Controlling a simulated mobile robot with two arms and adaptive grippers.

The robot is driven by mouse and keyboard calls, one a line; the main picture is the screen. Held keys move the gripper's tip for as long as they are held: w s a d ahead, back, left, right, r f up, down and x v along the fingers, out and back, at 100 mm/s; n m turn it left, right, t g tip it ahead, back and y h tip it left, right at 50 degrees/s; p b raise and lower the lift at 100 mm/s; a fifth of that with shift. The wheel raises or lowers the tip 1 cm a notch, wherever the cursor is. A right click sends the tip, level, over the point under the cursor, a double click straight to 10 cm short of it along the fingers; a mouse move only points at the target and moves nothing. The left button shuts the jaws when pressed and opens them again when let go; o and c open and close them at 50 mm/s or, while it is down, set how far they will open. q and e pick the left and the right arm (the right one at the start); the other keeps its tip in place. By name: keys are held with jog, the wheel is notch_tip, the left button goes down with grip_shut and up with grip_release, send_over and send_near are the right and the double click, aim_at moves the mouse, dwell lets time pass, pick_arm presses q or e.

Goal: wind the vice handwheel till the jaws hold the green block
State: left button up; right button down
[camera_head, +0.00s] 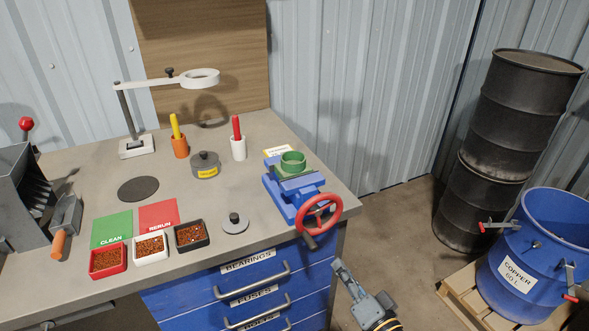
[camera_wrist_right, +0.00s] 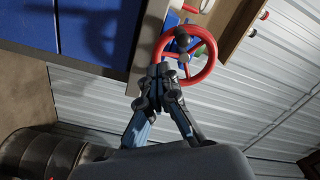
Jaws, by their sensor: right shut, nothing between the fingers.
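The blue vice (camera_head: 283,192) stands at the right end of the bench. A round green piece (camera_head: 292,160) sits at the top of its jaws; whether the jaws touch it I cannot tell. The red handwheel (camera_head: 331,211) faces the bench's front right corner, with a dark crank handle (camera_head: 309,241) at its lower left. My right gripper (camera_head: 338,266) is shut and empty below the wheel, apart from it in the head view. In the right wrist view its fingertips (camera_wrist_right: 159,70) overlap the edge of the red handwheel (camera_wrist_right: 210,65); contact is unclear. My left gripper is not in view.
Blue drawers (camera_head: 250,285) with grey handles lie under the bench top. A blue copper drum (camera_head: 505,255) on a pallet and stacked black drums (camera_head: 520,115) stand at the right. Floor between bench and drums is open.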

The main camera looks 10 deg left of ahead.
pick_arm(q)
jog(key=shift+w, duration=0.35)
pick_arm(e)
jog(key=shift+x, duration=2.95)
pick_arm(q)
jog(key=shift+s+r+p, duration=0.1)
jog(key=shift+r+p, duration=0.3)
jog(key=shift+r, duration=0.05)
pick_arm(e)
jog(key=shift+s, duration=0.1)
